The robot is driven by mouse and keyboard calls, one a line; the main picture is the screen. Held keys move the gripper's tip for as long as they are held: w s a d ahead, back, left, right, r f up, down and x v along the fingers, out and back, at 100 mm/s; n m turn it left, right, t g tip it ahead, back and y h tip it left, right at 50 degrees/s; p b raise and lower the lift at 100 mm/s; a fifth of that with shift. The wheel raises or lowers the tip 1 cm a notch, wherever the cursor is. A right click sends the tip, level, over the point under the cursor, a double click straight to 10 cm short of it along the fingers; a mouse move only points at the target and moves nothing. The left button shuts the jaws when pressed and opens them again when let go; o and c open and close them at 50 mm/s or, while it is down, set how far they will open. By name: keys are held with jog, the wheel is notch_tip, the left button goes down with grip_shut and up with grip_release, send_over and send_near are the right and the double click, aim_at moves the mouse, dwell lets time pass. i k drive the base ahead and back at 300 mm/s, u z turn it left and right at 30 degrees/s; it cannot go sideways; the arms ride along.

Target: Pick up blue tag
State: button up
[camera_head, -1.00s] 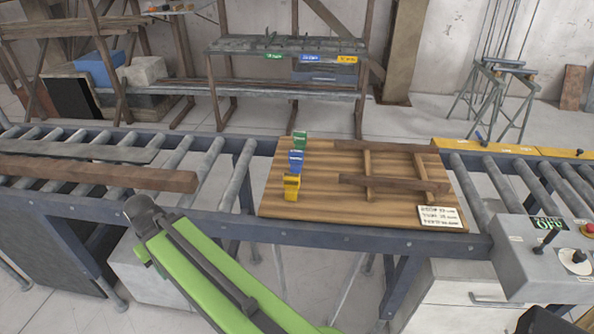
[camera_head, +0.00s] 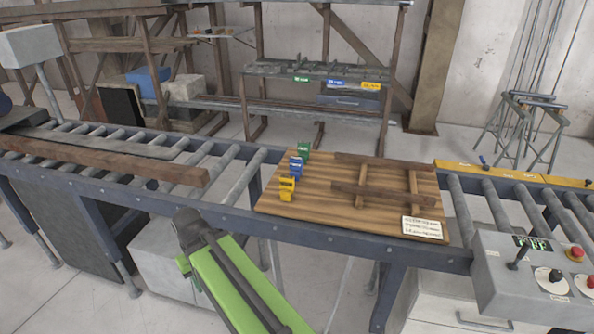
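A small blue tag (camera_head: 296,168) stands on the left side of a wooden board (camera_head: 330,208) that lies across the roller conveyor. A green tag (camera_head: 304,150) is just behind it and a yellow tag (camera_head: 287,188) just in front of it. My green arm reaches up from the bottom of the view, with its dark upper end left of the board and in front of the conveyor rail, apart from the tags. I cannot make out my gripper's fingers in this view.
A long wooden beam (camera_head: 105,167) lies on the rollers at left. Wooden strips (camera_head: 385,199) and a white label card (camera_head: 422,229) are on the board. A control box (camera_head: 535,278) with a lever and buttons stands at right. A shelf (camera_head: 283,70) with coloured labels is behind the conveyor.

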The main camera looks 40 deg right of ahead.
aim_at(295, 162)
jog(key=z, duration=0.1)
jog(key=i, duration=0.9)
jog(key=u, duration=0.05)
